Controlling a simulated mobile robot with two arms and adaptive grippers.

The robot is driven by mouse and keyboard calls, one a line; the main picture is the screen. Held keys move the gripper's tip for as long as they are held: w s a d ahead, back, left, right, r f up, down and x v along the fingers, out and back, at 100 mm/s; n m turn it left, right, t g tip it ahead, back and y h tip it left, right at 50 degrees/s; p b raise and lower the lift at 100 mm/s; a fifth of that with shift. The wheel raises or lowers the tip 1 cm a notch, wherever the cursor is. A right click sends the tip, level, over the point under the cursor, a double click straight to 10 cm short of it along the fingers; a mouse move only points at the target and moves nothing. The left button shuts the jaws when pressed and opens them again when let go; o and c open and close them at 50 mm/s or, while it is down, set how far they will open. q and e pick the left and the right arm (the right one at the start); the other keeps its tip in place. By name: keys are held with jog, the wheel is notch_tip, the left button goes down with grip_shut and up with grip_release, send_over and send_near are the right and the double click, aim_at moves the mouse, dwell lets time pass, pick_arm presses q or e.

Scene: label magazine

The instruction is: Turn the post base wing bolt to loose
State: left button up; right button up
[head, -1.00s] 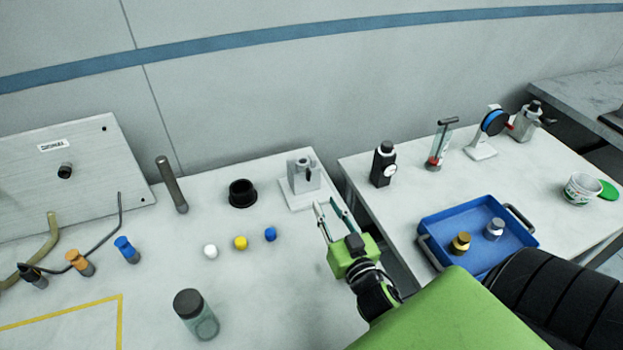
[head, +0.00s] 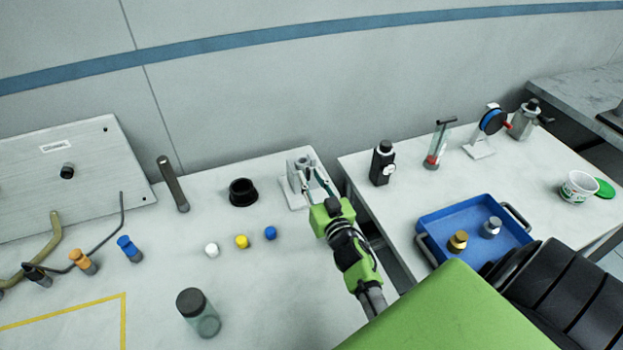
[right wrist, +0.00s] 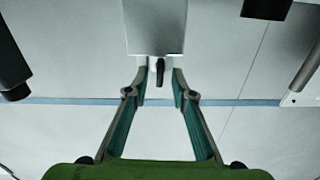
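The post base (head: 297,188) is a grey block on a light plate at the right back of the left table. In the right wrist view the grey block (right wrist: 155,28) is at the top middle, with its dark wing bolt (right wrist: 160,72) pointing out of it. My right gripper (head: 312,176) is at the post base, partly covering it in the head view. In the right wrist view its fingertips (right wrist: 160,82) are apart, one on each side of the wing bolt, with gaps visible. My left gripper is not in view.
Left of the base stand a black ring (head: 242,193) and a dark rod (head: 172,184). White, yellow and blue caps (head: 270,233) lie in front, and a jar (head: 198,312) nearer. A blue tray (head: 468,208) is on the right table. A gap separates the tables.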

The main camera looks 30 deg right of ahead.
grip_shut()
jog(key=shift+n, duration=0.4)
jog(key=shift+o, duration=0.9)
grip_release()
jog(key=shift+s, duration=0.15)
jog(key=v, duration=1.1)
jog(key=shift+s, duration=0.35)
